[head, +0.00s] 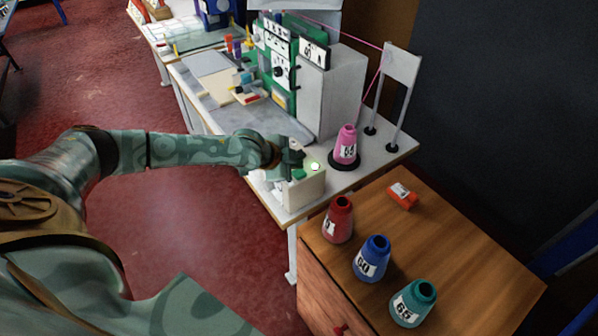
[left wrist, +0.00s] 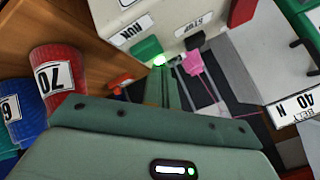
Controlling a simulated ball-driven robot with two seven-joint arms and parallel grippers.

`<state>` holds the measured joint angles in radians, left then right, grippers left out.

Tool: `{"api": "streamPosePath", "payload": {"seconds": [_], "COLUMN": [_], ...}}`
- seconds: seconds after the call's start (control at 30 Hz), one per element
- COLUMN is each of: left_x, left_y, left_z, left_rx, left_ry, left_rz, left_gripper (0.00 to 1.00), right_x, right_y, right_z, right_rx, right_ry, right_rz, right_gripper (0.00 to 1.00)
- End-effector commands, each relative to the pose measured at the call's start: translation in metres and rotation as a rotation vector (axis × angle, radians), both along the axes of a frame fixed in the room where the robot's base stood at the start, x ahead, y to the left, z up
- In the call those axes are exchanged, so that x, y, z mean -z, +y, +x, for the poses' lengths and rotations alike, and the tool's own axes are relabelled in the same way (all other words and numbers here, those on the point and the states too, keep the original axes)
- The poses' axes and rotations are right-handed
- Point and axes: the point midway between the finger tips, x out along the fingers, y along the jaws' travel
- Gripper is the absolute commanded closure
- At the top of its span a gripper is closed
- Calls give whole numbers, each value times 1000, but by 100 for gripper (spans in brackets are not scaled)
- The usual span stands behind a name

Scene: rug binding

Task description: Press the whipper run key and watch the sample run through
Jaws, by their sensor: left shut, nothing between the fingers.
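The whipper's white control box (head: 305,190) stands at the table's front corner. Its green key (head: 299,174) shows just below my left gripper (head: 297,158). In the left wrist view the green key (left wrist: 147,47) lies beside the RUN label (left wrist: 135,31), and a red key (left wrist: 242,12) lies beyond the STOP label. A small light (head: 315,167) glows on the box. My left fingers (left wrist: 165,80) are shut and empty, with their tips close to the green key; I cannot tell whether they touch it. The green and white whipper machine (head: 285,65) stands behind. I cannot make out the sample. My right gripper is not in view.
A pink thread cone (head: 346,147) stands right of the box, its thread rising to a white stand (head: 402,68). Red (head: 338,222), blue (head: 373,260) and teal (head: 412,305) cones and an orange item (head: 402,196) sit on the wooden cabinet (head: 465,235). Red floor lies left.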

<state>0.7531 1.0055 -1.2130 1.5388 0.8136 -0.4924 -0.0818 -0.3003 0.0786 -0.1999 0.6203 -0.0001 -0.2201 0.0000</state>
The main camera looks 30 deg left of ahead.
Motion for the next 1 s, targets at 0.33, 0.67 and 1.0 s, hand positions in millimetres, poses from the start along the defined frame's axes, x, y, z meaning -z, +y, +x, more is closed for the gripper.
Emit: {"api": "streamPosePath", "payload": {"seconds": [0.33,0.67,1.0], "left_x": [0,0,7], "left_y": [0,0,0], "left_z": [0,0,0], "left_rx": [0,0,-1], "left_ry": [0,0,1], "left_rz": [0,0,1], "left_gripper": [100,100,100], "right_x": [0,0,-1], "right_y": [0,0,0], "right_z": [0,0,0], "right_rx": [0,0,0], "right_ry": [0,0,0], "right_rz": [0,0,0], "right_gripper": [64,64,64]}}
